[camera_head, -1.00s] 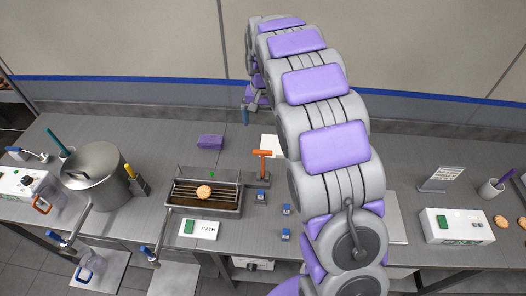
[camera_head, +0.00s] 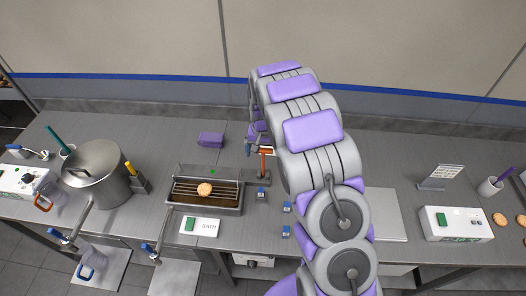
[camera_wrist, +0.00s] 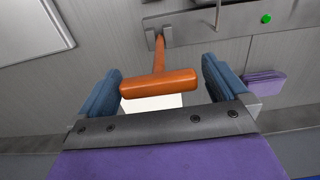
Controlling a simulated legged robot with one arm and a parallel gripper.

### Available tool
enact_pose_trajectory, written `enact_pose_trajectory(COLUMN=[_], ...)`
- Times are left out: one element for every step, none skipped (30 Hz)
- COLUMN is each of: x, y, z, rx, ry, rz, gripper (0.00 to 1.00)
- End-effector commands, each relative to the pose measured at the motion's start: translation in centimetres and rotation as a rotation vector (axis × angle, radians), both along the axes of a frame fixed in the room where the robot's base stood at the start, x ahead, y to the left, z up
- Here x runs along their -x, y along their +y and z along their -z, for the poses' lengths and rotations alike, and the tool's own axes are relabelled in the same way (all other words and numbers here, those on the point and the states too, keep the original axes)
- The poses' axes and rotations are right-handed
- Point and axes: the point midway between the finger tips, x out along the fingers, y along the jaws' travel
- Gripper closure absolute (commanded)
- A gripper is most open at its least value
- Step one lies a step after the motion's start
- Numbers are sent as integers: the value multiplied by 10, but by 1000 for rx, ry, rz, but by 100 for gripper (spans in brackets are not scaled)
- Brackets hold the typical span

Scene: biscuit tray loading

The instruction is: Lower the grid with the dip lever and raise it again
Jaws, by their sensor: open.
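The dip lever (camera_head: 263,164) has an orange T-shaped handle and stands on a small base at the right of the dip bath. In the wrist view the lever's crossbar (camera_wrist: 160,83) lies between the two blue fingers of my gripper (camera_wrist: 162,88), with a gap at the right finger. My gripper (camera_head: 259,147) is open, at the lever's top in the head view. The grid (camera_head: 184,189) sits in the bath (camera_head: 190,208) with a round biscuit (camera_head: 205,189) on it. The grid shows above the brown liquid. A green light (camera_wrist: 266,18) shows on the bath's back edge.
A steel pot (camera_head: 97,178) stands left of the bath. A purple block (camera_head: 211,139) lies behind it, and a card labelled BATH (camera_head: 208,228) lies in front. Small blue-topped blocks (camera_head: 286,231) stand right of the bath. A white control box (camera_head: 457,224) is far right.

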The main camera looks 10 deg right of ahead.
Motion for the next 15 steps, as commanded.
enact_pose_trajectory(x=[1,1,1,1,0,1,0,0,0,0,0,0,0,0,0], y=[0,0,0,0,0,0,0,0,0,0,0,0,0,0,0], z=[3,5,6,6,6,6,6,6,6,6,6,6,6,6,6], rx=[0,0,0,-1,0,0,0,0,0,0,0,0,0,0,0], ry=[2,2,2,2,1,1,1,1,0,0,0,0,0,0,0], rz=[0,0,0,0,0,0,0,0,0,0,0,0,0,0,0], gripper=[0,0,0,0,0,0,0,0,0,0,0,3,6,9,12])
